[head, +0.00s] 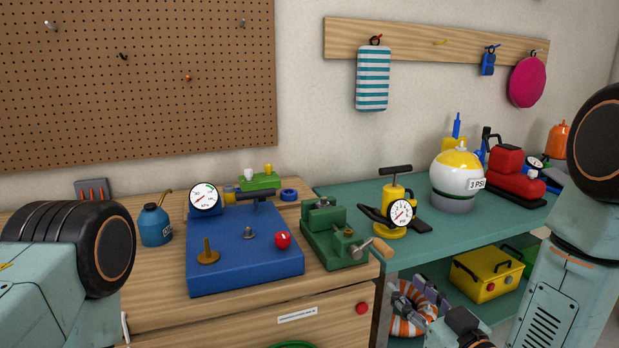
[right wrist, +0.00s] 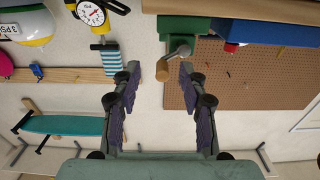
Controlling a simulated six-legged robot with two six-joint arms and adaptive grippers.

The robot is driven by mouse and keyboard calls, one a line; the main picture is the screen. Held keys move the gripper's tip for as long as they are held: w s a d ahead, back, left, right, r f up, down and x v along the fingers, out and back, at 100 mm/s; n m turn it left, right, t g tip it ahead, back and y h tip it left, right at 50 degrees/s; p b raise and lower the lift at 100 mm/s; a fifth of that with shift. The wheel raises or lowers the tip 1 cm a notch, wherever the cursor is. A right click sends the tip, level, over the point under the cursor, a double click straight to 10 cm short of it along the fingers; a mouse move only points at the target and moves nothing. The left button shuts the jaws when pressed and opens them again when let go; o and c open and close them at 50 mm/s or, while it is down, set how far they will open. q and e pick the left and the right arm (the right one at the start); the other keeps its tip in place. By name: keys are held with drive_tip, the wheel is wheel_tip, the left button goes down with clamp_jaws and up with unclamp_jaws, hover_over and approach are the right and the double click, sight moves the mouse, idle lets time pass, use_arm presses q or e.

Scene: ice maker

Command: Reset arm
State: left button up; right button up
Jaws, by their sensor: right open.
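My right gripper (right wrist: 158,72) is open in the right wrist view, with its two dark fingers apart and nothing between them. The right wrist view looks upside down, and a green vise (right wrist: 182,26) with a wooden handle shows beyond the fingertips.
The wooden bench holds a blue machine (head: 230,262) with a gauge, a green vise (head: 325,225) and a blue oil can (head: 155,226). The teal bench (head: 345,193) carries a yellow pump (head: 391,203), a white-yellow ball (head: 457,175) and a red pump. A yellow box (head: 487,273) sits below.

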drive_tip(key=s+d+f+m+g+h, duration=0.2)
drive_tip(key=s+f+g, duration=0.35)
drive_tip(key=f, duration=0.35)
drive_tip(key=s+d+f+m+g+h, duration=0.1)
drive_tip(key=s+f+g+h, duration=0.25)
drive_tip(key=s+f, duration=0.5)
drive_tip(key=s+d+f+g, duration=0.1)
drive_tip(key=s+f+g, duration=0.3)
drive_tip(key=s, duration=0.6)
drive_tip(key=s+d+f+m+g, duration=0.1)
drive_tip(key=s+f+g, duration=0.3)
drive_tip(key=s, duration=0.6)
wheel_tip(320, 180, down, 2)
drive_tip(key=shift+s+f+h, duration=0.1)
drive_tip(key=shift+s+h, duration=0.25)
drive_tip(key=shift+s, duration=0.05)
drive_tip(key=shift+c, duration=0.5)
